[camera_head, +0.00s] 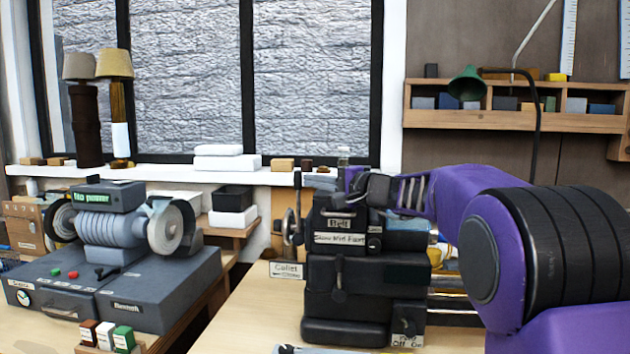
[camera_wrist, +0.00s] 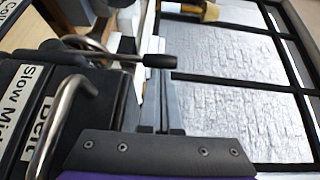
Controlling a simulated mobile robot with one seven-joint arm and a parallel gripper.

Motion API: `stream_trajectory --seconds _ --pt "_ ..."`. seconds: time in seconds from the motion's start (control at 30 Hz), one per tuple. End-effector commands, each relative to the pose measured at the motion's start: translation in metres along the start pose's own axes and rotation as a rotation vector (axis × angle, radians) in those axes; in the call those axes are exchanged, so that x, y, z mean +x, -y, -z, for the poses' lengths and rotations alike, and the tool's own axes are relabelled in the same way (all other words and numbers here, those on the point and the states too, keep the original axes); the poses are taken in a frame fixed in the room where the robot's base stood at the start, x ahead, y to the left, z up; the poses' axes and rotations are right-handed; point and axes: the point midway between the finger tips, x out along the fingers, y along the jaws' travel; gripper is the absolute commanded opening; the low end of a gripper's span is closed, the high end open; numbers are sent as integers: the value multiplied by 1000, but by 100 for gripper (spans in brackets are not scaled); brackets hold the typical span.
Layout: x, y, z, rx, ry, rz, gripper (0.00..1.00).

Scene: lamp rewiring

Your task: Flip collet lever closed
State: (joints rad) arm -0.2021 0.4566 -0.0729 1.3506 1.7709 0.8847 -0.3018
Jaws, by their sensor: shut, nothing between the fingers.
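The dark lathe headstock (camera_head: 345,270) stands on the bench, with a "Collet" label (camera_head: 286,270) at its left end. A metal lever with a black grip (camera_wrist: 160,61), apparently the collet lever, sticks out from a ring at that end in the wrist view. In the head view the lever and wheel (camera_head: 292,226) show small at the headstock's left side. My gripper (camera_wrist: 160,100) is shut and empty, with its narrow grey fingers close to the black grip. I cannot tell whether they touch it. In the head view my gripper is at the headstock's top, its fingertips not clear.
A bent metal rod (camera_wrist: 62,120) rises beside the "Belt" and "Slow Mid Fast" labels, close to my gripper. A grey bench grinder (camera_head: 120,230) stands on the left bench. The windowsill (camera_head: 210,175) behind holds lamps and small boxes. Bare bench (camera_head: 250,318) lies left of the lathe.

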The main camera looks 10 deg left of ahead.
Motion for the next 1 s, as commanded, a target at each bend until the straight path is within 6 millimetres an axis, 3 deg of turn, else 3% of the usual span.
stream_trajectory --seconds 0.3,0.7,1.0 --pt "24 12 -16 -103 2 -149 0" --pt "60 6 -41 -141 1 -207 0" --pt "74 -4 -49 -192 -1 -290 0"
